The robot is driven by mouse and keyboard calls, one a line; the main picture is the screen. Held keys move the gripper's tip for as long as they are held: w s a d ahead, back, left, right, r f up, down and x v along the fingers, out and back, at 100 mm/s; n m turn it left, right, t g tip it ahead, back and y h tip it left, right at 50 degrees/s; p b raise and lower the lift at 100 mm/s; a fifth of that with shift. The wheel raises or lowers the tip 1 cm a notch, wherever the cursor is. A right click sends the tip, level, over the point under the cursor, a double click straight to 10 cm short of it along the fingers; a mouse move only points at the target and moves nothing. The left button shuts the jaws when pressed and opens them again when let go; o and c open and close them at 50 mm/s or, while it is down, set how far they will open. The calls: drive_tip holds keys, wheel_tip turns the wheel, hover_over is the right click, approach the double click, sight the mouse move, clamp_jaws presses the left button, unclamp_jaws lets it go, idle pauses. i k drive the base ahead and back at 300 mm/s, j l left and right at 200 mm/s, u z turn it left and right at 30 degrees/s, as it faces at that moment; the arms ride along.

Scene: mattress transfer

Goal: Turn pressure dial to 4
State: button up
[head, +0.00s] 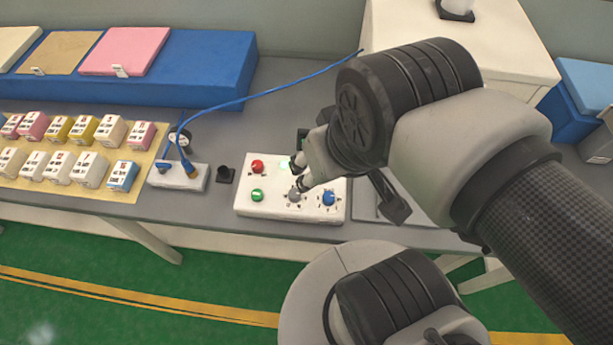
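A white control box (256,207) lies on the grey table, with a red knob (257,167), a green knob (257,195), a grey knob (294,195) and a blue knob (329,198). Dial marks are too small to read, and I cannot tell which knob is the pressure dial. My gripper (299,174) reaches over the box from the right. Its two dark fingertips are apart, with nothing visible between them. The lower fingertip is close beside the grey knob; I cannot tell whether they touch. The gripper hides the box's upper right part.
Left of the box are a small black holder (225,175), a white block (190,182) with a blue hose (250,97), and a round gauge (185,139). Several colored blocks stand on a yellow mat (127,197). A blue platform (200,75) is behind.

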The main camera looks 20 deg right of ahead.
sight(328, 198)
drive_tip(key=j+z, duration=0.3)
drive_tip(key=z, duration=0.2)
drive_tip(key=k+j+z, duration=0.15)
drive_tip(key=z, duration=0.35)
drive_tip(key=j, duration=0.1)
